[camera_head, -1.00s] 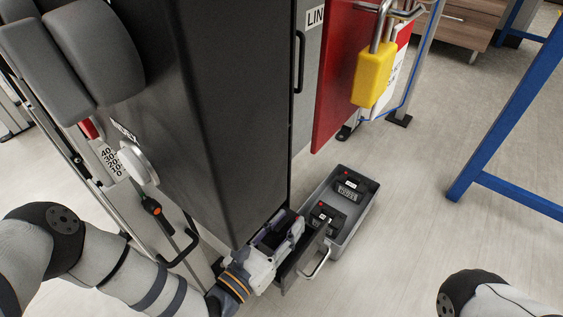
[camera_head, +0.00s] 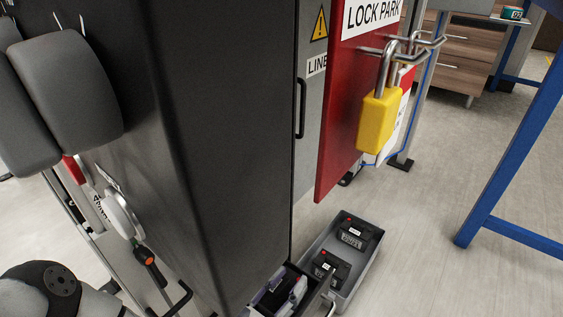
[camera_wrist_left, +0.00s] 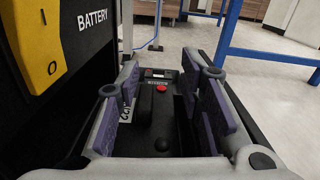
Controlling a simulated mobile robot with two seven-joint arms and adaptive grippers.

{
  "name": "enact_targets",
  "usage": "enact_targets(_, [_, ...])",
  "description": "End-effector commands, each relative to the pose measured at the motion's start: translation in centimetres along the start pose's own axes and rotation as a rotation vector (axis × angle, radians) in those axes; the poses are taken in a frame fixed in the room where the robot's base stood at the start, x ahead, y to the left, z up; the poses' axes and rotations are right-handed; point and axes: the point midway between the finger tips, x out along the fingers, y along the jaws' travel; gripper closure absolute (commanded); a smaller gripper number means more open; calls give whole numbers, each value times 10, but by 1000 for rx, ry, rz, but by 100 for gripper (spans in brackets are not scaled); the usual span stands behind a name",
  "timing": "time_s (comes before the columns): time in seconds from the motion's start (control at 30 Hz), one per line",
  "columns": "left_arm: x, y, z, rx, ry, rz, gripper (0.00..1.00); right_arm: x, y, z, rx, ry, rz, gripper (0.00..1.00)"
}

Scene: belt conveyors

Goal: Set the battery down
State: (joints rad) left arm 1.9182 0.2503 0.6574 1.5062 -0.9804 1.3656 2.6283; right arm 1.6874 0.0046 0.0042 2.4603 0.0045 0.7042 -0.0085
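In the left wrist view the two purple-padded fingers (camera_wrist_left: 168,100) stand apart, one on each side of a black battery (camera_wrist_left: 158,125) with a red button. A dark gap shows beside the right pad; contact on the left side is hard to tell. My right gripper is out of view.
A grey crate (camera_head: 322,243) on the floor beside the drawer holds two black batteries (camera_head: 354,234). The tall black cabinet (camera_head: 225,130) stands close on the left. A yellow padlock (camera_head: 378,118) hangs from a red board. Blue frame legs (camera_head: 510,150) stand right; floor between is clear.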

Motion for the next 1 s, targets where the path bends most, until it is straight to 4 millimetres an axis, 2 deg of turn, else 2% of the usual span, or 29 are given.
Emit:
enact_targets(0.27, [0,0,0,0,0,0,62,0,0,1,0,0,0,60])
enact_targets(0.37, [0,-2,12,1,-2,-1,62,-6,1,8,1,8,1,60])
enact_targets(0.4, [0,-3,21,3,-4,-2,62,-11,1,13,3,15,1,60])
enact_targets(0.47, [-19,-1,14,0,5,0,62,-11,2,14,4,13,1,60])
enact_targets(0.7, [-87,-1,12,-1,4,1,62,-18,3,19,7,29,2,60])
enact_targets(0.83, [-110,-1,12,-1,2,1,62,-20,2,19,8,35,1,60])
enact_targets(1.0, [-121,-2,11,-1,1,-1,62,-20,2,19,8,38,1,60])
